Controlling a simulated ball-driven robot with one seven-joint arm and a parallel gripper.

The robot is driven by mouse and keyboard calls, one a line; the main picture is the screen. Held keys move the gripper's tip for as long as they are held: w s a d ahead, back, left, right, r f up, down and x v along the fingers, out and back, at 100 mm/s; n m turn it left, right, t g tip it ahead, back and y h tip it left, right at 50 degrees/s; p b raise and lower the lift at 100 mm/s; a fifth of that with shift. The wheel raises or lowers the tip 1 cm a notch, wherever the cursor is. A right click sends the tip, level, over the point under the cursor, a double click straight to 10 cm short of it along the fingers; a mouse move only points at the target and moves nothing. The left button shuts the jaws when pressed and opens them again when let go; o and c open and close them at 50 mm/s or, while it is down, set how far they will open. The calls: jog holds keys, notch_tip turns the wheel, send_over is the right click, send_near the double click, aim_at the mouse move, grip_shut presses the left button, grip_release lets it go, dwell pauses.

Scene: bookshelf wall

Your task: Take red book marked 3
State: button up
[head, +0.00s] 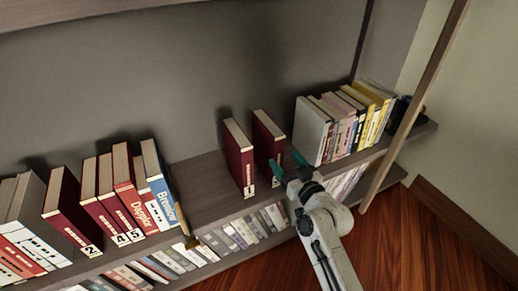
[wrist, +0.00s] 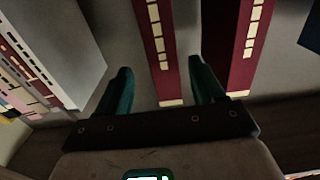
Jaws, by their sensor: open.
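Two red books stand upright, a little apart, on the middle of the shelf. The left one (head: 239,155) carries a label that reads 1. The right one (head: 268,140) is partly covered by my gripper, and its label (head: 275,181) is too small to read surely. My gripper (head: 287,164) is open in front of this right book's spine. In the wrist view my gripper (wrist: 162,86) has its teal fingers on either side of a red spine (wrist: 158,45), with gaps beside it. The other red spine (wrist: 237,45) lies just beyond the right finger. I cannot tell how deep the fingers reach.
A grey book (head: 311,132) with several pink and yellow books stands to the right; its side also shows in the wrist view (wrist: 70,45). Red books labelled 2, 4 and 5 (head: 70,212) stand at left. A wooden post (head: 420,95) rises at right.

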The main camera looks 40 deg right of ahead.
aim_at(267, 149)
jog(key=x, duration=0.8)
jog(key=shift+w+a+f, duration=0.1)
jog(key=shift+w+f, duration=0.15)
jog(key=shift+w, duration=0.2)
jog(key=shift+c, duration=0.4)
grip_shut()
jog(key=shift+r, duration=0.25)
